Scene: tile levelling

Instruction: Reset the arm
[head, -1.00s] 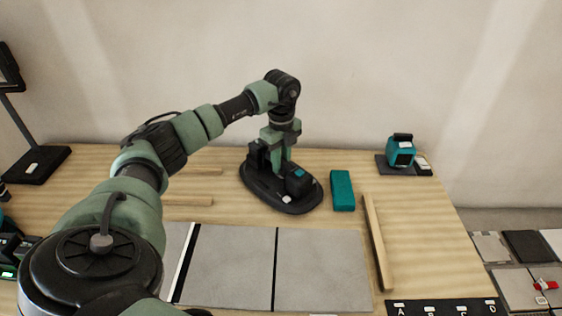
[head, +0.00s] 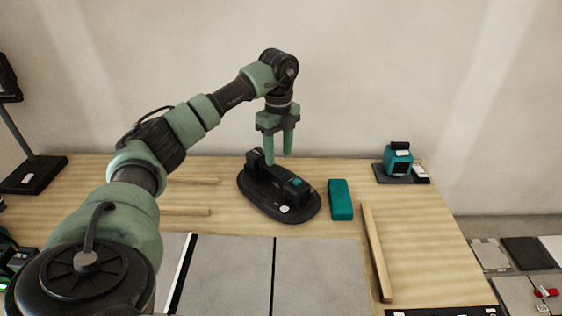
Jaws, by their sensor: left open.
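My left arm reaches in from the left over the wooden table (head: 432,245). My left gripper (head: 279,160) points down with its two green fingers apart and nothing between them. It hangs just above or behind a black oval dock (head: 262,206) that carries dark blocks and a small teal part. I cannot tell whether the fingertips clear the dock fully. My right gripper does not show.
A teal block (head: 340,200) lies right of the dock, beside a wooden strip (head: 376,253). Large grey tiles (head: 318,275) lie in front. A teal device (head: 398,160) stands at the back right. A black stand (head: 32,174) is at the left.

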